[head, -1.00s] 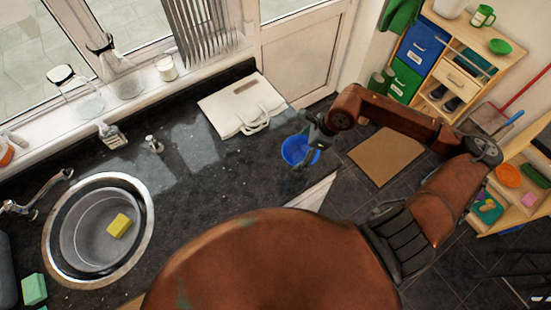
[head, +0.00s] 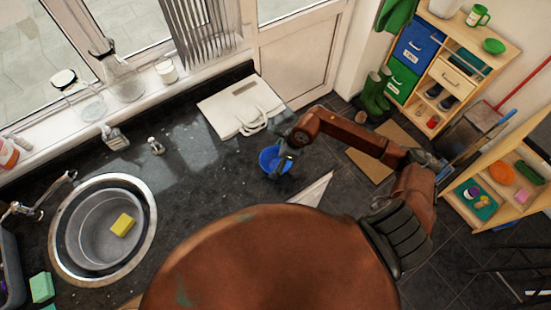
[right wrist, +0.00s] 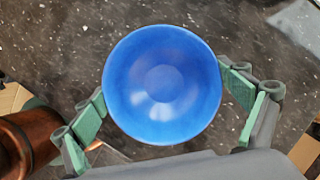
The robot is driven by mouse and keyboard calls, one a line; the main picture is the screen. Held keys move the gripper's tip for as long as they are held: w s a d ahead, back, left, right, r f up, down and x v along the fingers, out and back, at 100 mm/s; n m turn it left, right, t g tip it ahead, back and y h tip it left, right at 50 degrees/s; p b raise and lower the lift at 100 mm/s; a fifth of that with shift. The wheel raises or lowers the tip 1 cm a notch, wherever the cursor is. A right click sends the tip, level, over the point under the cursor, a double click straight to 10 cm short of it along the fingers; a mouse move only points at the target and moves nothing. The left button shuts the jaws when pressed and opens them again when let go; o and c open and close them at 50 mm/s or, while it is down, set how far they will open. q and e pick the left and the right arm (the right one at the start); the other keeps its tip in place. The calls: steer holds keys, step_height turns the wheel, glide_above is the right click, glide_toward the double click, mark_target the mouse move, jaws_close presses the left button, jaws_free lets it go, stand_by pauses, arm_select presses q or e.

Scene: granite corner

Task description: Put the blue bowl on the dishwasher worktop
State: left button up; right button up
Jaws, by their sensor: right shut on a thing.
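The blue bowl (head: 270,162) is in my right gripper (head: 284,157) near the right end of the dark speckled worktop (head: 215,185). In the right wrist view the bowl (right wrist: 162,85) fills the middle, its open inside facing the camera and empty. The green-padded fingers of the right gripper (right wrist: 170,95) are against its two sides. The speckled worktop (right wrist: 60,35) shows behind the bowl. I cannot tell whether the bowl touches it or hangs a little above it. My left gripper is not in view.
A round sink (head: 145,225) with a grey tub and yellow sponge is at the left. The worktop between sink and bowl is mostly clear. Wooden shelves (head: 465,50) stand on the right.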

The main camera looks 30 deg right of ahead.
steer(key=o, duration=0.8)
steer(key=shift+f, duration=0.15)
steer(key=shift+o, duration=1.2)
steer(key=shift+r, duration=0.35)
steer(key=b+v, duration=0.2)
steer(key=v, duration=0.9)
steer(key=shift+d+r, duration=0.15)
steer(key=shift+r, duration=0.2)
steer(key=shift+s, duration=0.1)
